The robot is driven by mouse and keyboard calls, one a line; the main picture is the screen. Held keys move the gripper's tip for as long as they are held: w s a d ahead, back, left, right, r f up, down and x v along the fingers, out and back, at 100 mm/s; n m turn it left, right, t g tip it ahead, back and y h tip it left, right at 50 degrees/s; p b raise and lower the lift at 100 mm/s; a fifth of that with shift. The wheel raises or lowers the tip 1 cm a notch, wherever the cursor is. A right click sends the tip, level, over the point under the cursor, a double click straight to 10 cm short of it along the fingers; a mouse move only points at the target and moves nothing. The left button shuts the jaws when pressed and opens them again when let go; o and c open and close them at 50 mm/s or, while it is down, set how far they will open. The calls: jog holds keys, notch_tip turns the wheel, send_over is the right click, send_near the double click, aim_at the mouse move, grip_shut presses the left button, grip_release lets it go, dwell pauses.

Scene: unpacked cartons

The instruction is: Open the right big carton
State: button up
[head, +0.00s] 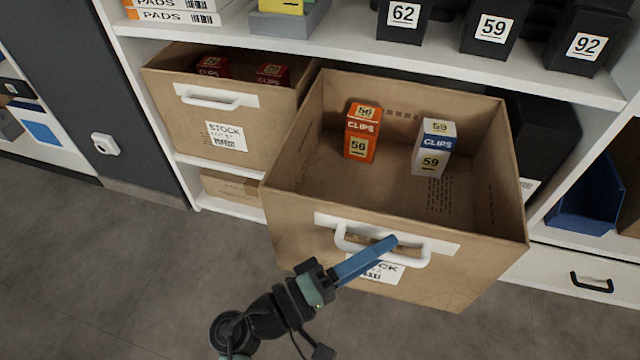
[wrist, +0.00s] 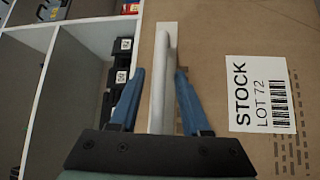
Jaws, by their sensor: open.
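The right big carton (head: 290,225) is pulled well out of the shelf, and its inside shows from above. An orange clips box (head: 361,140) and a white-and-blue clips box (head: 433,150) stand in it. Its white handle (head: 414,261) is on the front face, and the handle also shows in the wrist view (wrist: 164,70). My gripper (head: 388,245) is at the handle. In the wrist view its blue fingers (wrist: 158,80) are apart, one on each side of the handle bar. The stock label (wrist: 259,95) is to the right of the fingers.
The left carton (head: 165,95) sits in the shelf with red boxes in it and its own white handle. Black numbered bins (head: 490,28) stand on the shelf above. A blue bin (head: 582,205) and a white drawer (head: 560,275) are at the right. The floor (head: 120,260) at left is clear.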

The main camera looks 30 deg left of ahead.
jog(key=p+v, duration=0.3)
jog(key=v, duration=0.9)
jog(key=shift+s+a, duration=0.15)
jog(key=shift+s, duration=0.15)
